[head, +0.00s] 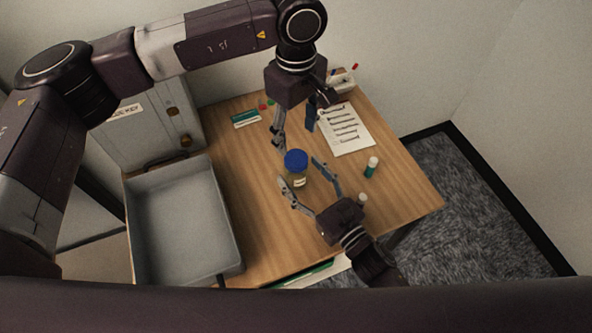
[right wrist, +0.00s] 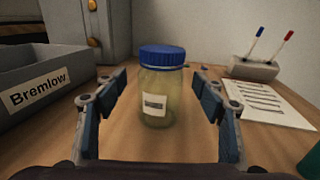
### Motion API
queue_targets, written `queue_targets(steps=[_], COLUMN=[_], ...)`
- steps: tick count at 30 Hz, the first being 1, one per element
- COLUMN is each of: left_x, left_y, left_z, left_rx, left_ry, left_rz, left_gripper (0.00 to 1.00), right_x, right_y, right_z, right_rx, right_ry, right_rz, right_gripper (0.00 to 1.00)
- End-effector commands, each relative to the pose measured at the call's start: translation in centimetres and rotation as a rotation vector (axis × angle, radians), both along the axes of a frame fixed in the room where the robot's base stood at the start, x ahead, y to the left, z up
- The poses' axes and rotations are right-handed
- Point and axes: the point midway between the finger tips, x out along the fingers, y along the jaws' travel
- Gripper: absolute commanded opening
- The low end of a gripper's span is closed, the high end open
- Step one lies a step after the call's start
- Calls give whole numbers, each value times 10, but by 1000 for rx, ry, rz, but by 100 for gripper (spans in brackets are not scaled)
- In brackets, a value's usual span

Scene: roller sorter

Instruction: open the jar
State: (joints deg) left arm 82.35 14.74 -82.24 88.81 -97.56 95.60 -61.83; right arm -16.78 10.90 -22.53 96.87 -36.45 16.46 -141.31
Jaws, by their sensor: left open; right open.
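The jar (head: 299,179) stands upright on the wooden table with a blue lid (head: 296,160) on top. In the right wrist view the jar (right wrist: 158,100) is greenish glass with a small label, and the blue lid (right wrist: 162,55) sits on it. My right gripper (head: 300,172) is open, its fingers on either side of the jar, with gaps showing between fingers and glass in the right wrist view. My left gripper (head: 293,134) is open, above and behind the jar, pointing down; no part of it shows in the right wrist view.
A grey tray (head: 236,225) labelled Bremlow in the wrist view stands left. A grey cabinet (head: 150,125) is behind it.

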Motion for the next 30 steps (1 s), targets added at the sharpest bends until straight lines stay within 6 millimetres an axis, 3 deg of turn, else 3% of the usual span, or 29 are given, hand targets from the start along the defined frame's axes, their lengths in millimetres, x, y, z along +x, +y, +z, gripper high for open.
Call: queue_targets(steps=[6,16,30], left_x=[0,0,0], left_y=[0,0,0], left_z=[0,0,0], left_rx=[0,0,0], left_ry=[0,0,0], left_rz=[0,0,0], left_gripper=[54,54,54], right_x=[19,22,22], right_y=[13,15,15], right_z=[0,0,0], right_rx=[1,1,1], right_ry=[0,1,1], right_rz=[0,0,0], right_gripper=[64,64,13])
